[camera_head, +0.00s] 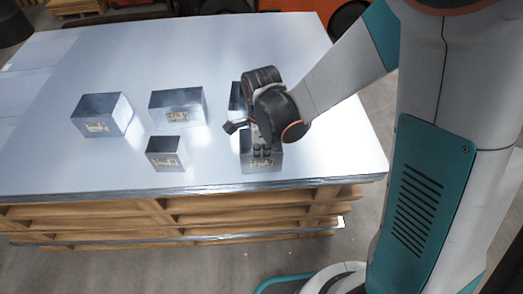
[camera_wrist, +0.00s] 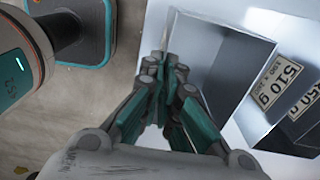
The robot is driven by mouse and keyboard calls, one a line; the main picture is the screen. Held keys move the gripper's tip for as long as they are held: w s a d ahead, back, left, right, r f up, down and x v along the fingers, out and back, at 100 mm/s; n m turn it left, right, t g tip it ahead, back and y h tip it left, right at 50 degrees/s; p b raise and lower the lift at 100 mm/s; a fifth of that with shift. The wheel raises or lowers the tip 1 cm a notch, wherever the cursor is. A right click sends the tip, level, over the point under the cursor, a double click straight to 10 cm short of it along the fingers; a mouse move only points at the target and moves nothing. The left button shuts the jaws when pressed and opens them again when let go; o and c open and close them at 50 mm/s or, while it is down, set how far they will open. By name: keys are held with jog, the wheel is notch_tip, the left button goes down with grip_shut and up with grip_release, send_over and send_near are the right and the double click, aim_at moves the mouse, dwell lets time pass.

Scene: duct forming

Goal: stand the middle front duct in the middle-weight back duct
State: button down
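The front row shows a small metal duct (camera_head: 167,152) and a right front duct (camera_head: 262,162), each with a pale label. The back row shows a left duct (camera_head: 101,113), a middle duct (camera_head: 177,105) and a right duct (camera_head: 235,98), the last partly hidden by my arm. My gripper (camera_head: 262,148) is over the right front duct and hides much of it. In the wrist view its fingers (camera_wrist: 165,68) are close together at the edge of a grey duct wall (camera_wrist: 225,65), seemingly pinching it. Labels there read 510 g (camera_wrist: 293,85) and, cut off, perhaps 250 g.
The ducts stand on a pale sheet-metal stack (camera_head: 100,170) on wooden pallets (camera_head: 170,215). The front left and far back of the sheet are clear. Its front edge is close to the right front duct. Grey floor lies beyond the right edge.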

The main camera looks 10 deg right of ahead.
jog(key=shift+r, duration=0.15)
notch_tip(320, 180, up, 9)
jog(key=p, duration=0.6)
jog(key=shift+p, duration=0.3)
jog(key=shift+d+f, duration=0.1)
jog(key=shift+f, duration=0.1)
